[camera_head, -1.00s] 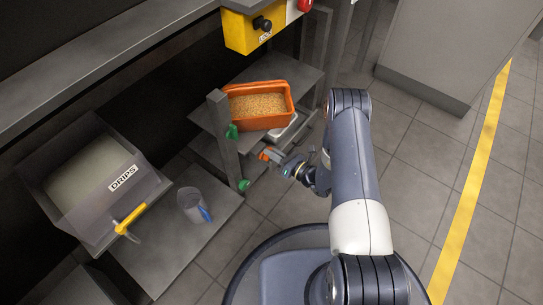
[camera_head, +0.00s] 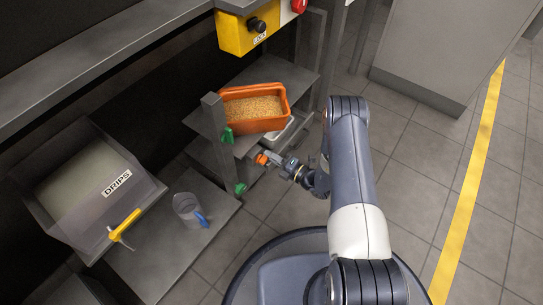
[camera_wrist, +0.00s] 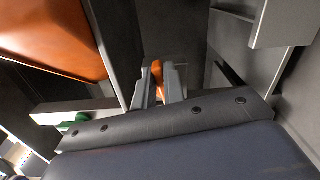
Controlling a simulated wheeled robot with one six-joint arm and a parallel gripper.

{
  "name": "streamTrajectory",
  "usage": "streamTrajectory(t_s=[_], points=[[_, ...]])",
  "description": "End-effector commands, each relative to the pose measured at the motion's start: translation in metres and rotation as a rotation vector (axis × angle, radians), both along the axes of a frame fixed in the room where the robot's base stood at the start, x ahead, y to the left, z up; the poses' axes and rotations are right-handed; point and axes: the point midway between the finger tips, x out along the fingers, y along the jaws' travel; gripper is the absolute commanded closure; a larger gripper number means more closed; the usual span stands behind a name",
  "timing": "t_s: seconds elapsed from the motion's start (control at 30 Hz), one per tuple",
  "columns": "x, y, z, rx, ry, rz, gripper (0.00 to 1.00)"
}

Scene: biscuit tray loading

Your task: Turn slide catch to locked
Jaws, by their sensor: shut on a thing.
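A small orange handle, which looks like the slide catch (camera_head: 262,159), shows low at the front of the rack, below the orange tub and right of the grey post. My gripper (camera_head: 268,160) is shut on this orange handle. In the wrist view the slide catch (camera_wrist: 157,72) is upright between the two grey fingers of my gripper (camera_wrist: 159,88). Most of the catch is hidden by the fingers, and I cannot read any lock marking on it.
An orange tub (camera_head: 278,125) of grain stands on the shelf above my gripper. A grey post (camera_head: 217,140) with green parts is just left. A DRIPS bin (camera_head: 75,165) and a jug (camera_head: 187,209) stand farther left. Floor at right is clear.

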Motion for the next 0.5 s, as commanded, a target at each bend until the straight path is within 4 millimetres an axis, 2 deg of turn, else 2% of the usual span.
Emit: streamTrajectory(t_s=[0.5], points=[[0.0001,-0.0002,-0.0066,0.116,0.15,0.0,1.0]])
